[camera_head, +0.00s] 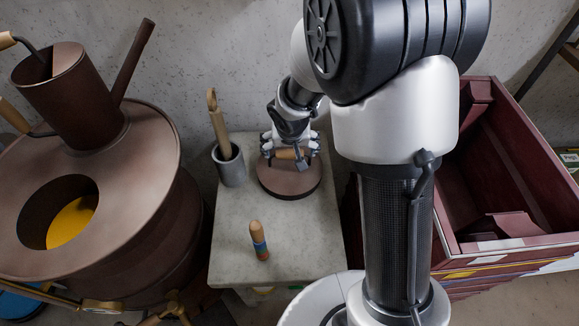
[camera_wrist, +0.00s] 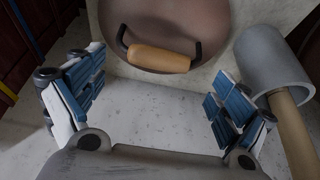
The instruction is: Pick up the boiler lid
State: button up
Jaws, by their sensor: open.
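The boiler lid (camera_head: 288,184) is a brown round disc with a wooden bar handle, lying flat on a grey stone-topped stand. My gripper (camera_head: 290,146) is above the lid, with its fingers near the two ends of the handle. In the wrist view the lid (camera_wrist: 150,17) is at the top, and its wooden handle (camera_wrist: 158,59) on dark brackets lies beyond my spread fingers (camera_wrist: 155,98). My gripper is open with nothing between its fingers. In the head view, the gripper hides part of the lid and handle.
A grey cup (camera_head: 230,168) with a wooden-handled tool stands left of the lid. The brown boiler (camera_head: 140,200) with a round opening is at left; a dark red crate (camera_head: 505,250) is at right.

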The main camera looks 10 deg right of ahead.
aim_at(290, 151)
jog(key=b+x, duration=0.1)
jog(key=x, duration=0.4)
jog(key=shift+w+d+b, duration=0.1)
jog(key=shift+d+b, duration=0.05)
jog(key=shift+b, duration=0.25)
jog(key=shift+r, duration=0.1)
jog(key=shift+c, duration=0.3)
jog(key=c, duration=1.6)
jog(key=shift+c, duration=0.3)
jog(key=shift+r, duration=0.15)
